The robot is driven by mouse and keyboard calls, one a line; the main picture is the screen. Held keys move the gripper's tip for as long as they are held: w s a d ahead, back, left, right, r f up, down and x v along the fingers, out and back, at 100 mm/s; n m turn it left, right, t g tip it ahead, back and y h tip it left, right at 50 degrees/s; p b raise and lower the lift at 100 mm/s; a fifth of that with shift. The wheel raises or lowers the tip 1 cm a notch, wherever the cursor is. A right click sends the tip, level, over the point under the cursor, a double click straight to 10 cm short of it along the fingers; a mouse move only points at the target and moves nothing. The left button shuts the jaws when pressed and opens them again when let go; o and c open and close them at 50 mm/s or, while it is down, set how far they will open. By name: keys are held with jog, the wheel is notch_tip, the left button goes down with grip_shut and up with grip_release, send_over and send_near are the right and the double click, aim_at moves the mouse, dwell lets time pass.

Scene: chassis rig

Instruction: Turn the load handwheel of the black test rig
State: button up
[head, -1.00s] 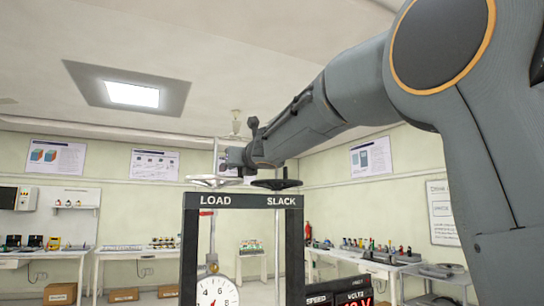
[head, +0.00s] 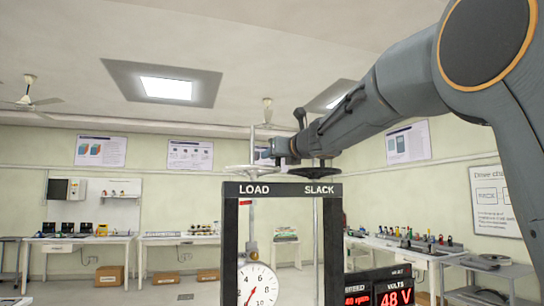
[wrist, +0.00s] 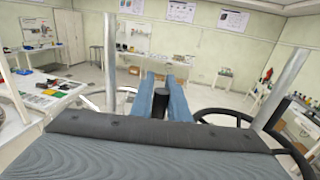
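The black test rig (head: 332,235) stands upright in the head view, with LOAD and SLACK on its top bar. The pale load handwheel (head: 249,170) sits above the LOAD label; part of its rim shows left of my fingers in the wrist view (wrist: 88,101). My gripper (head: 280,151) is at the right side of this wheel. In the wrist view its two blue fingers (wrist: 164,93) flank an upright black knob (wrist: 160,103) beside the pale rim, with no clear gap showing at its sides. The knob's join to the wheel is hidden.
The black slack handwheel (head: 314,173) is close under my arm, on the right in the wrist view (wrist: 285,140). Metal rods rise through both wheels. A dial gauge (head: 257,287) hangs inside the frame, and a red-digit display (head: 380,295) is at lower right. Benches line the walls.

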jog(key=o, duration=0.4)
jog(key=shift+c, duration=0.2)
jog(key=shift+s, duration=0.1)
jog(key=b+v, duration=0.3)
jog(key=v, duration=0.4)
jog(key=shift+s+d, duration=0.2)
jog(key=shift+s, duration=0.05)
jog(key=shift+a, duration=0.1)
